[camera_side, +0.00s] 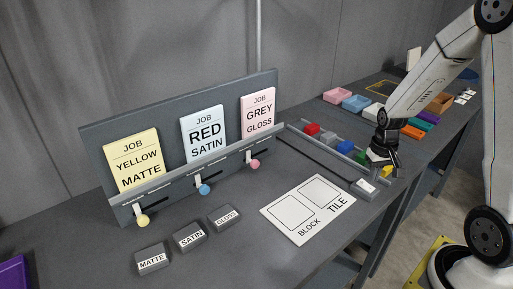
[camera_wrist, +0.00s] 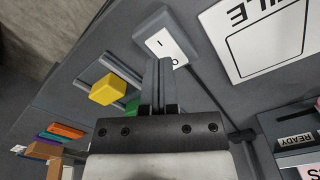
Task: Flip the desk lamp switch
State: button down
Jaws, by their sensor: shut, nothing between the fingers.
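The switch is a small grey box with a white rocker marked with a line and a circle. It lies near the table's front edge in the side view (camera_side: 364,188) and at the top middle of the wrist view (camera_wrist: 163,40). A dark cord runs from it. My gripper (camera_side: 384,168) is shut and empty, pointing down just beside the switch. In the wrist view its closed fingertips (camera_wrist: 160,62) overlap the rocker's circle end; I cannot tell whether they touch it. No desk lamp can be made out.
A rail with coloured blocks, including a yellow block (camera_wrist: 107,89), lies close beside my gripper. A white BLOCK/TILE sheet (camera_side: 308,209) lies left of the switch. A grey board with job cards (camera_side: 204,132) stands behind. Bins (camera_side: 338,96) line the back right.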

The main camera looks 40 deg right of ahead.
aim_at(370, 188)
jog(key=shift+r, duration=2.1)
jog(key=s+a+r+n+t, duration=0.1)
jog(key=a+n, duration=0.5)
jog(key=a, duration=1.2)
jog(key=shift+a+t, duration=0.3)
jog(key=shift+t, duration=0.5)
